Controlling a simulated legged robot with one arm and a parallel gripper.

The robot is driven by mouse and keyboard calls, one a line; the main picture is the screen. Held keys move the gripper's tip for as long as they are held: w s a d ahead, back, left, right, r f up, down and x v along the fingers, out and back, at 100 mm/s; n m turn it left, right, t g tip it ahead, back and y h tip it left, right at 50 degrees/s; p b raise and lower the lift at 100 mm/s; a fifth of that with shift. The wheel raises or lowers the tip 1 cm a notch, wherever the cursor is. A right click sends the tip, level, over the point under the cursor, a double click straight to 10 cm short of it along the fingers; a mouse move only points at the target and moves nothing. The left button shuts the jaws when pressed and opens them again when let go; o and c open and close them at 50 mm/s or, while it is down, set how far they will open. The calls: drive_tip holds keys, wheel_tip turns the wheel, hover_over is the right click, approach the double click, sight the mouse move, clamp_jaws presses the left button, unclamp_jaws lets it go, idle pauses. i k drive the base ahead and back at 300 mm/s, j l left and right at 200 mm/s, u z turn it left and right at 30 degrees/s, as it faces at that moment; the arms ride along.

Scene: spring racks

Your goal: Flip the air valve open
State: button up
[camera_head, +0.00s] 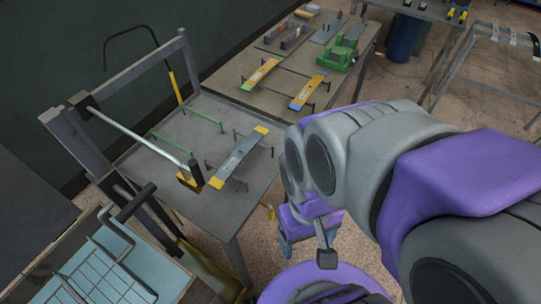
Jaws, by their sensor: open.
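No part is clearly recognizable as the air valve. A long silver lever (140,135) with an upright black grip (196,172) reaches from the grey frame over the near grey table. A yellow piece sits by the grip. A grey and yellow bar (239,157) lies to its right, with small black posts around it. My gripper (318,240) hangs below my purple and grey arm, right of this table and apart from the lever. One finger with a black pad shows; the other is hard to make out. The jaws are open and nothing is seen between them.
A second table (225,80) behind holds yellow-ended bars and a green fixture (338,57). A tray with a wire rack (105,270) is at the lower left. A blue bin (406,38) and a metal rack (490,65) stand at the upper right. Concrete floor separates them.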

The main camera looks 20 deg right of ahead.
sight(272, 214)
drive_tip(key=z, duration=0.15)
drive_tip(key=k+z, duration=0.1)
drive_tip(key=k, duration=0.4)
drive_tip(key=k+l, duration=0.15)
drive_tip(key=k, duration=0.4)
drive_tip(key=k+l+z, duration=0.15)
drive_tip(key=k, duration=0.35)
